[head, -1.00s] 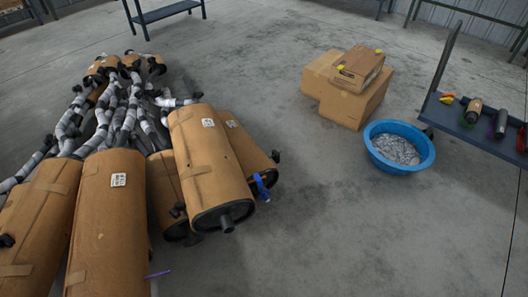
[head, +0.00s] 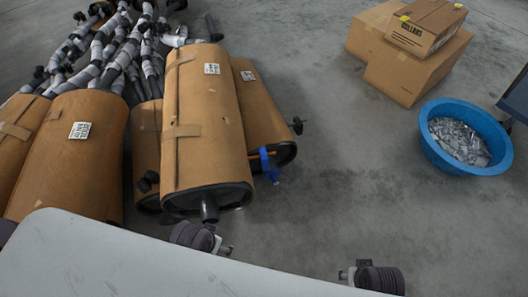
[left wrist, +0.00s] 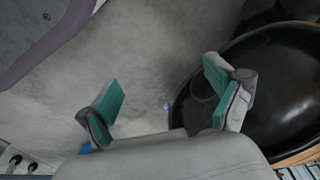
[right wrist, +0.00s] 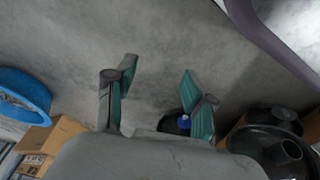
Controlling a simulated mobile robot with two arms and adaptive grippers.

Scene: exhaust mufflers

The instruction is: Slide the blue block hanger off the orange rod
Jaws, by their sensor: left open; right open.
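The blue block hanger (head: 266,163) is at the near end of the right-hand brown-wrapped muffler (head: 258,105), beside its dark end cap. In the right wrist view the blue hanger (right wrist: 185,121) shows small, behind one finger of my right gripper (right wrist: 158,68), which is open and empty. My left gripper (left wrist: 163,75) is open and empty, with a dark round muffler end (left wrist: 285,85) to the right of it. Neither gripper touches the hanger; their fingers are not visible in the head view.
More wrapped mufflers (head: 208,120) with grey pipes crowd the left. A blue tub (head: 433,150) of silvery pieces and stacked cardboard boxes (head: 405,70) stand on the right. The concrete floor between mufflers and tub is clear.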

